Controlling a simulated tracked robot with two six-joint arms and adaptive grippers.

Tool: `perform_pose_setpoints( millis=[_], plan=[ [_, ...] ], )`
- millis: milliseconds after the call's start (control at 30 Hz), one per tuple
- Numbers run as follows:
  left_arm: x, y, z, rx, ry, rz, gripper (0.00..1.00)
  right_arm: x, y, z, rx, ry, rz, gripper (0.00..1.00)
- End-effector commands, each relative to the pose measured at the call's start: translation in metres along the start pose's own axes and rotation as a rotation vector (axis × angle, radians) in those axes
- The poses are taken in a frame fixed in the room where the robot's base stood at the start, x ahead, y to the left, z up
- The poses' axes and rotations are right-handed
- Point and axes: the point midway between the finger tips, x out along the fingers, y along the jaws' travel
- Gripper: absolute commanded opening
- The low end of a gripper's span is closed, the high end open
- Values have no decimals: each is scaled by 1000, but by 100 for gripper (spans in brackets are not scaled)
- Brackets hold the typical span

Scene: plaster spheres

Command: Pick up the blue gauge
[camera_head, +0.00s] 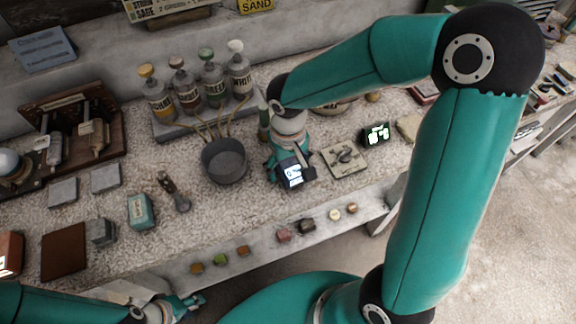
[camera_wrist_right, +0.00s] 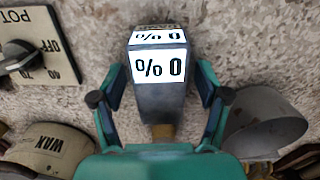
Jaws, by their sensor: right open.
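The blue gauge (camera_head: 292,173) is a small dark blue-grey box with a lit white display, standing on the speckled bench in the head view. In the right wrist view the gauge (camera_wrist_right: 158,85) shows "% 0" on its lit faces. My right gripper (camera_head: 291,163) is over it, partly covering it in the head view. In the right wrist view my right gripper (camera_wrist_right: 160,105) is open, with one finger on each side of the gauge and gaps between. My left gripper (camera_head: 186,304) is low at the bottom left, far from the gauge; its fingers are too small to judge.
A grey pot (camera_head: 224,161) with sticks stands left of the gauge. Bottles (camera_head: 186,91) stand behind. Small knobs line the bench's front edge.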

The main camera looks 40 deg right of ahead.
Motion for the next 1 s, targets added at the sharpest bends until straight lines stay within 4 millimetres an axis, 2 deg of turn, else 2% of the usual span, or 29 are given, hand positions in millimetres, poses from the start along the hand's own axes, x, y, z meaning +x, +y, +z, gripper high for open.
perform_pose_setpoints(
  millis=[133,167,567,1000],
  plan=[
    [0,0,0,0,0,0,40,0,0,0,0,0,0,75],
    [0,0,0,0,0,0,40,0,0,0,0,0,0,72],
    [0,0,0,0,0,0,40,0,0,0,-1,0,0,5],
    [-7,2,0,0,0,0,40,-6,-1,0,-1,0,0,4]
  ],
)
